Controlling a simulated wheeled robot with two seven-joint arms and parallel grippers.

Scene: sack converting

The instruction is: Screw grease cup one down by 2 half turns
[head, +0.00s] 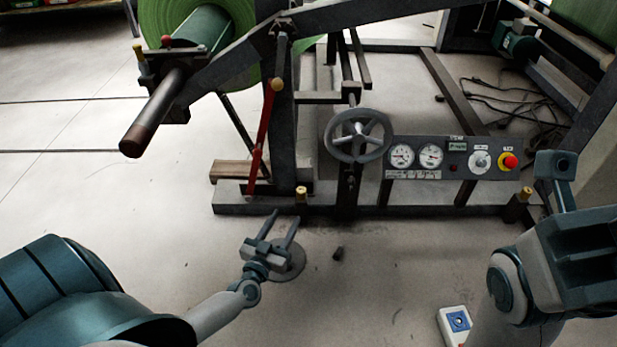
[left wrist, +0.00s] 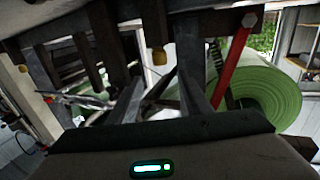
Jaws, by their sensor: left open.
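A small brass grease cup (head: 301,193) stands on the machine's low front beam. A similar brass cup (head: 525,194) is at the right end of this beam. No readable label tells me which is cup one. My left gripper (head: 286,215) is open and empty, just in front of and below the nearer cup, apart from it. In the left wrist view a brass cup (left wrist: 160,57) shows ahead, between and above the open fingers of my left gripper (left wrist: 161,88). My right arm shows at the right, but I see no right gripper fingers.
A handwheel (head: 358,135) and a gauge panel with a red stop button (head: 510,161) stand right of the nearer cup. A red lever (head: 263,135) rises at its left. A small dark piece (head: 338,253) and a white box (head: 457,322) lie on the floor.

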